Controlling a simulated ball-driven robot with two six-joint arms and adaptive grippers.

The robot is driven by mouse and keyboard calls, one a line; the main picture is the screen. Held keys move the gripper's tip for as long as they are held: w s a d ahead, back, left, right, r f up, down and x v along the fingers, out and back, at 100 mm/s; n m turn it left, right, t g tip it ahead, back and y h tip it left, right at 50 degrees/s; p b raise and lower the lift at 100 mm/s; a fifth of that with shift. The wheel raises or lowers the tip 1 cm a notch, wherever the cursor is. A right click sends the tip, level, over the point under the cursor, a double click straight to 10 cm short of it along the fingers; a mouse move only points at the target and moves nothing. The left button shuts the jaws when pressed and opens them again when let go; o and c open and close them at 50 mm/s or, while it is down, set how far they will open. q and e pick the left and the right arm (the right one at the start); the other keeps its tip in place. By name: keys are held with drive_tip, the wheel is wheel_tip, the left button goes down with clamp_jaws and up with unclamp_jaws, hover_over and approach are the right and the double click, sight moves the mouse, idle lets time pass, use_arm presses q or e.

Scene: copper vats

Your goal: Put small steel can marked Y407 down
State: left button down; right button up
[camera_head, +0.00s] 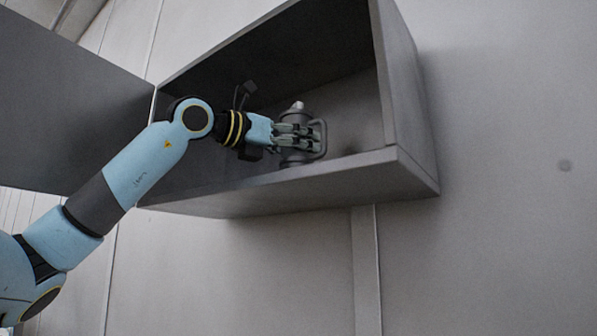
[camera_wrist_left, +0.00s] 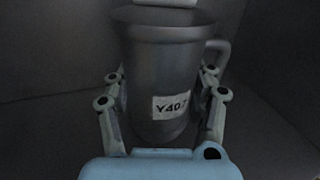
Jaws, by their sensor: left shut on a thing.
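The small steel can (camera_head: 298,157) is dark grey and upright, with a side handle on its right. It is inside the open wall cabinet (camera_head: 412,165), close above or on the cabinet floor; I cannot tell if it touches. My left gripper (camera_head: 300,137) is shut around the can's body from the left. In the left wrist view the can (camera_wrist_left: 168,62) shows its white label Y407 facing me, with fingers of my left gripper (camera_wrist_left: 162,100) on both sides. The can's far side is hidden. My right gripper is not in view.
The cabinet door (camera_head: 60,110) stands open on the left. The cabinet's right side wall (camera_head: 400,80) and front lower edge are near the can. The cabinet floor right of the can (camera_head: 355,140) looks clear. A plain wall surrounds the cabinet.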

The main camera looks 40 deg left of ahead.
sight(298, 161)
use_arm(q)
wheel_tip(298, 161, down, 3)
drive_tip(key=shift+b, duration=1)
drive_tip(key=shift+f, duration=0.1)
drive_tip(key=shift+r, duration=0.2)
drive_tip(key=shift+f, duration=0.2)
drive_tip(key=shift+c, duration=2.2)
unclamp_jaws()
drive_tip(key=shift+r, duration=0.1)
